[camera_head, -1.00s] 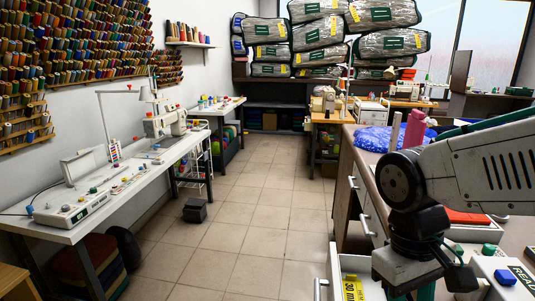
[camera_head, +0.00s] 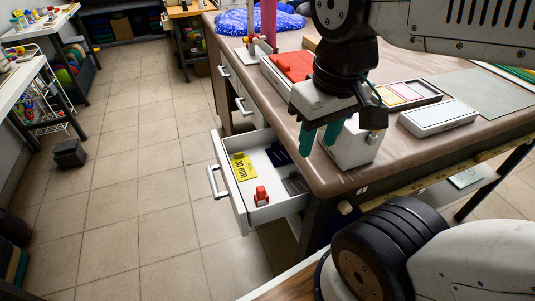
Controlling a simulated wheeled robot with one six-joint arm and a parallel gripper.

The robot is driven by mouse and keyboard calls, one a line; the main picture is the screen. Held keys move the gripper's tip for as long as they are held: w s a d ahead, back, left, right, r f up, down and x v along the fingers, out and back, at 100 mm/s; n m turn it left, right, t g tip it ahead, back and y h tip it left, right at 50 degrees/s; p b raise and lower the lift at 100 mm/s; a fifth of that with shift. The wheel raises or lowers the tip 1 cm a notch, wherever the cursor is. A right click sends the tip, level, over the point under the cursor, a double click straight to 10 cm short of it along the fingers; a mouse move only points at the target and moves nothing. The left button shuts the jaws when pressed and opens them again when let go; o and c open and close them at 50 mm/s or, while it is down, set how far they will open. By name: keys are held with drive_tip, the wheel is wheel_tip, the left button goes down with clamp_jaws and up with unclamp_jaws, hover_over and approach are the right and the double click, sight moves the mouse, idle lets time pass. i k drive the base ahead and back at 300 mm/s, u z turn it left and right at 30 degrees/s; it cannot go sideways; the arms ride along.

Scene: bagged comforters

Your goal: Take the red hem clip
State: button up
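The red hem clip (camera_head: 261,195) is small and sits near the front right corner of the open white drawer (camera_head: 243,209). My gripper (camera_head: 320,137) points down above the table's near left corner, up and to the right of the clip. Its two teal fingers are apart, and I see nothing between them. The gripper is well clear of the clip, which is in full view.
The drawer also holds a yellow label (camera_head: 243,167), dark blue items (camera_head: 279,154) and a dark grey item (camera_head: 295,184). A white box (camera_head: 352,146) stands behind the fingers on the brown table (camera_head: 400,150). Tiled floor (camera_head: 150,200) is free left of the drawer.

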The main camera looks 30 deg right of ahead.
sight(262, 194)
drive_tip(key=k, duration=0.5)
drive_tip(key=u, duration=1.45)
drive_tip(key=i, duration=0.8)
drive_tip(key=z, duration=0.65)
drive_tip(key=k, duration=0.4)
drive_tip(key=z, duration=0.05)
